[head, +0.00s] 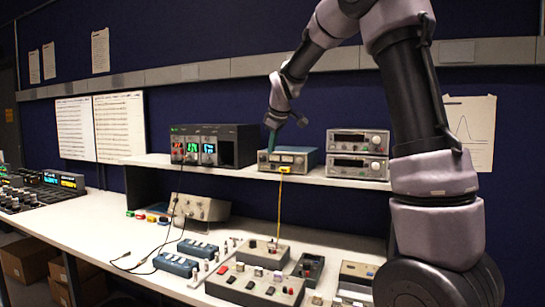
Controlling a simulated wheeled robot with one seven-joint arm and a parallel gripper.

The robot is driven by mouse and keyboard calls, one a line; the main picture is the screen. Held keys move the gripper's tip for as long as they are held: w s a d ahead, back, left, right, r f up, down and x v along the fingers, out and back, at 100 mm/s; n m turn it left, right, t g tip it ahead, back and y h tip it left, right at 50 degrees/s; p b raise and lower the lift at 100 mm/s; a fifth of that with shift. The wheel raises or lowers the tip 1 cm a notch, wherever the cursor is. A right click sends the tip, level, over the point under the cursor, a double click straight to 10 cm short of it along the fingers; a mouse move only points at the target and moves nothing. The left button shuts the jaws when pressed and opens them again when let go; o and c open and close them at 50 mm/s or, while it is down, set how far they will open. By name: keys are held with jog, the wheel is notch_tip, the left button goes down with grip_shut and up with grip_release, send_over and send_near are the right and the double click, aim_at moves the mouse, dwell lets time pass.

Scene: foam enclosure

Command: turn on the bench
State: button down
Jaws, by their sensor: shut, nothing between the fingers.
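The bench (116,212) is a long white worktop with a raised shelf (309,176) carrying electronic instruments. My arm reaches down from the upper right. My gripper (271,143) is small in view, pointing down at the top or front of a blue-grey instrument (287,160) on the shelf; I cannot tell whether it touches. The fingers look closed with nothing held. A dark instrument (213,146) left of it has lit red, green and blue displays. Two stacked grey instruments (357,142) stand to the right; I see no clear lit display on them.
Control boxes with red and black knobs (256,284) crowd the front of the bench. Blue boxes (176,264) with black cables and a grey unit (202,207) stand left of them. A yellow cable (279,208) hangs from the shelf instrument. Cardboard boxes (28,258) lie below.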

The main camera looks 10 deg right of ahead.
aim_at(271, 168)
jog(key=x, duration=0.3)
jog(key=w+d+x, duration=0.1)
jog(key=x, duration=0.3)
jog(key=d+r+x, duration=0.1)
jog(key=x, duration=0.3)
jog(key=shift+w, duration=0.25)
jog(key=shift+w+d, duration=0.15)
jog(key=shift+w, duration=0.2)
jog(key=shift+w+d, duration=0.15)
jog(key=shift+r, duration=0.8)
